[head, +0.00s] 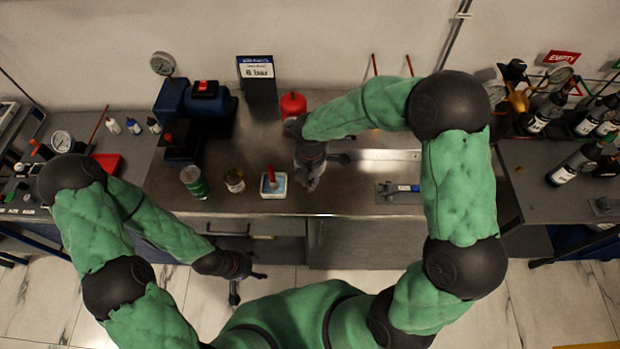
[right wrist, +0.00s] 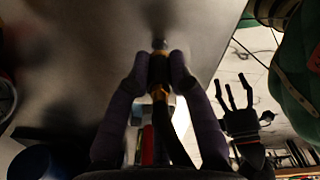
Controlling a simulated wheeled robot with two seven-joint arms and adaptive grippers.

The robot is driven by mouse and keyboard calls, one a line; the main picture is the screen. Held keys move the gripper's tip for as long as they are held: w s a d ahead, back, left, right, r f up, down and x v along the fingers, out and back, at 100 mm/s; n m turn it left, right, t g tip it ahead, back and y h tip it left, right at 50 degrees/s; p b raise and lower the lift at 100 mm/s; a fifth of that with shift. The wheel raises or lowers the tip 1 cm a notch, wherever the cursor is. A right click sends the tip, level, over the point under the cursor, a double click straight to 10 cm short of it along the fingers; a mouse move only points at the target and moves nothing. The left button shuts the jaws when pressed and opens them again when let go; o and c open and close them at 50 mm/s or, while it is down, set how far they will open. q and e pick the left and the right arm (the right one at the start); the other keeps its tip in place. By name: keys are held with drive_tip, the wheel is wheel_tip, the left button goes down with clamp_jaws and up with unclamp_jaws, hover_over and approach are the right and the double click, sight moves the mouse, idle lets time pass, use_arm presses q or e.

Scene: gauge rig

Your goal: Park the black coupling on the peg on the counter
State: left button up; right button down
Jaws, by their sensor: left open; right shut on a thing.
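My right gripper (head: 310,182) is over the counter (head: 370,205), near its front half. In the right wrist view its two fingers (right wrist: 160,68) are shut on a slim fitting (right wrist: 159,88) with brass-coloured bands and a dark body; I take it for the black coupling. Its small metal tip (right wrist: 158,44) sticks out past the fingertips. In the head view the gripper hides it. I cannot make out the peg clearly. My left gripper (head: 236,284) is open and empty, low in front of the counter; its spread fingers also show in the right wrist view (right wrist: 238,92).
A white tray with a red-topped item (head: 273,183), a small can (head: 234,180) and a green can (head: 194,182) stand left of my right gripper. A red container (head: 293,105) is behind. A wrench-like tool (head: 398,189) lies to the right. Bottles crowd the right bench.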

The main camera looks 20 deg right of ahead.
drive_tip(key=shift+f+b, duration=0.55)
drive_tip(key=shift+f, duration=0.5)
idle(0.4)
drive_tip(key=c, duration=1.3)
unclamp_jaws()
drive_tip(key=shift+o, duration=0.4)
drive_tip(key=o, duration=0.5)
wheel_tip(320, 180, up, 12)
